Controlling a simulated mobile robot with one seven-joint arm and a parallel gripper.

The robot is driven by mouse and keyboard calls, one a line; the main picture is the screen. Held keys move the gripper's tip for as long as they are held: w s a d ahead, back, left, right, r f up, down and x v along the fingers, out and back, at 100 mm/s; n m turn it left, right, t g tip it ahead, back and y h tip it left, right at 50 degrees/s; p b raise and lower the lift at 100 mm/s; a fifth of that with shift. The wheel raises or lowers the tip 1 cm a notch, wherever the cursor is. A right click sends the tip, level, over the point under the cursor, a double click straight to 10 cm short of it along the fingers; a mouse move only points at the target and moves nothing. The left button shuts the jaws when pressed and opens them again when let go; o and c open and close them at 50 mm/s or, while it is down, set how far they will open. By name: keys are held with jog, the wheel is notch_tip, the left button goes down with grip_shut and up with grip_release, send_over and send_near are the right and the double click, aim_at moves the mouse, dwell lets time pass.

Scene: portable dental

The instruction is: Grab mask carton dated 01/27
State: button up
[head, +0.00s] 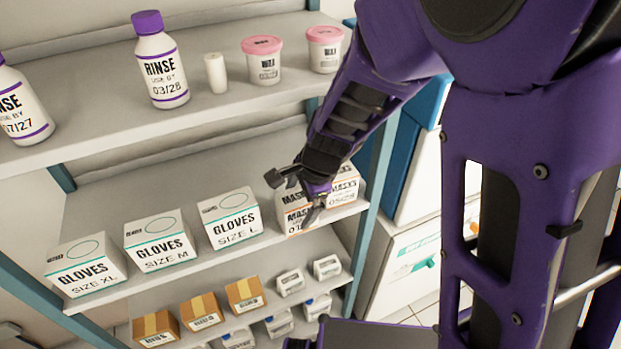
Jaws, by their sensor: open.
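Two white mask cartons with an orange stripe stand side by side at the right end of the middle shelf. The left mask carton (290,222) shows a date starting with 01; the rest is hidden behind my gripper. The right mask carton (346,191) reads 05/28 and is partly covered by my arm. My gripper (295,203) is open in front of the left carton, with one finger near its upper left and the other across its right part. I cannot tell whether the fingers touch it.
Glove cartons (230,219) stand to the left on the middle shelf (185,268). Rinse bottles (162,68), a white cup (215,73) and pink-lidded tubs (263,62) stand above. Small boxes (245,294) fill the lower shelf. A blue shelf post (371,225) is close on the right.

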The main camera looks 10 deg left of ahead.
jog(key=shift+x, duration=0.8)
jog(key=c, duration=1.4)
jog(key=shift+r, duration=0.1)
jog(key=shift+c, duration=0.2)
